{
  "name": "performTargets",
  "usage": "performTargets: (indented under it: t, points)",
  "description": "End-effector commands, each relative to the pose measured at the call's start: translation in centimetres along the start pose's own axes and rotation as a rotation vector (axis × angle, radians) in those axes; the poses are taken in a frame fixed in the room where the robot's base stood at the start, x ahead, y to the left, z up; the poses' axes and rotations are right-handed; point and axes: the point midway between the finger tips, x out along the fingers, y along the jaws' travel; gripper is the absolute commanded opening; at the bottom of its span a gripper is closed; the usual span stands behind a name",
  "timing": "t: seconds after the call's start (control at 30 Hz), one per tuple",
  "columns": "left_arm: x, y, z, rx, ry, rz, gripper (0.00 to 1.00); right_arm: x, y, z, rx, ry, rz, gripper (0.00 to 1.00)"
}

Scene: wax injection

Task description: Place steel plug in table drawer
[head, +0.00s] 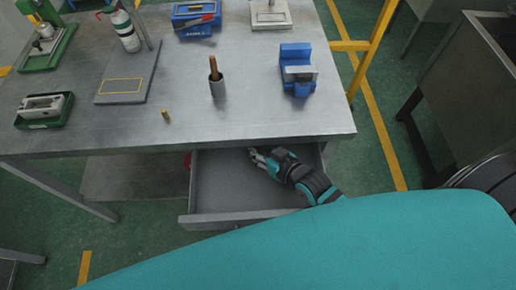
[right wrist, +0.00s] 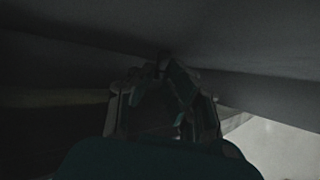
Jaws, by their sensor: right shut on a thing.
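The table drawer (head: 228,215) is pulled open under the front edge of the table. My right gripper (head: 257,157) reaches into the drawer, toward its back and close under the tabletop. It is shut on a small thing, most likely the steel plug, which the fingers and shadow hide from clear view. In the right wrist view the gripper (right wrist: 165,100) is very dark, and the plug cannot be made out between the fingers. My left gripper is not in view.
The steel table (head: 120,140) bears a small brass piece (head: 166,115), a grey cylinder with a brown rod (head: 217,88), a blue vise-like fixture (head: 296,70) and a green tray (head: 44,110). The left part of the drawer floor is clear. A yellow frame (head: 372,50) stands at the right.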

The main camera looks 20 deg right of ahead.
Motion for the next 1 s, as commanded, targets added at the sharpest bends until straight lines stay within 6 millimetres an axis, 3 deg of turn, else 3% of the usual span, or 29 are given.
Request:
performTargets:
  t: [0.07, 0.1, 0.27, 0.6, 1.0]
  points:
    - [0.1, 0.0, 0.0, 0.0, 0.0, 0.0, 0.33, 0.1, 0.0, 0.2, 0.0, 0.0, 0.0, 0.0]
    - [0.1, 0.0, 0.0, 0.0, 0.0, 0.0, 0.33, 0.1, 0.0, 0.3, 0.0, 0.0, 0.0, 0.13]
    - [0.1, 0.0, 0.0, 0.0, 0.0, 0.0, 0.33, 0.1, 0.0, 0.2, 0.0, 0.0, 0.0, 0.34]
    - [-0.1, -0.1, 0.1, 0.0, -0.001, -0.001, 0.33, -0.2, 0.0, 0.0, 0.0, -0.001, 0.0, 0.35]
    - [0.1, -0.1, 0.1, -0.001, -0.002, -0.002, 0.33, -6.4, 0.0, 0.1, 0.0, -0.002, -0.001, 0.35]
